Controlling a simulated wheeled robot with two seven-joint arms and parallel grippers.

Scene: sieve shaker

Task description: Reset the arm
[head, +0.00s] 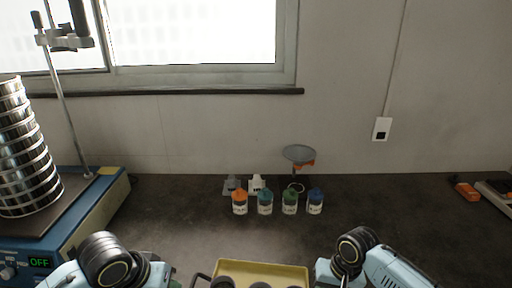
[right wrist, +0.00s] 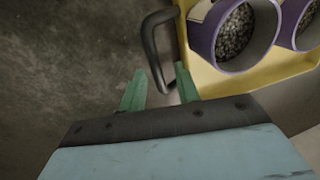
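My right gripper (right wrist: 160,78) shows in the right wrist view with its two green fingers apart and nothing seen held between them. My left arm (head: 110,262) is bent at the lower left. Only a small green sliver at the bottom edge may be part of the left gripper, so its opening is hidden.
The yellow tray (head: 292,270) also stands at the bottom of the head view, with purple-rimmed cups (right wrist: 232,32) of dark grains. Several capped jars (head: 265,205) stand behind it. A sieve stack (head: 25,150) on a blue shaker (head: 95,215) reading OFF is left. The right bench is mostly clear.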

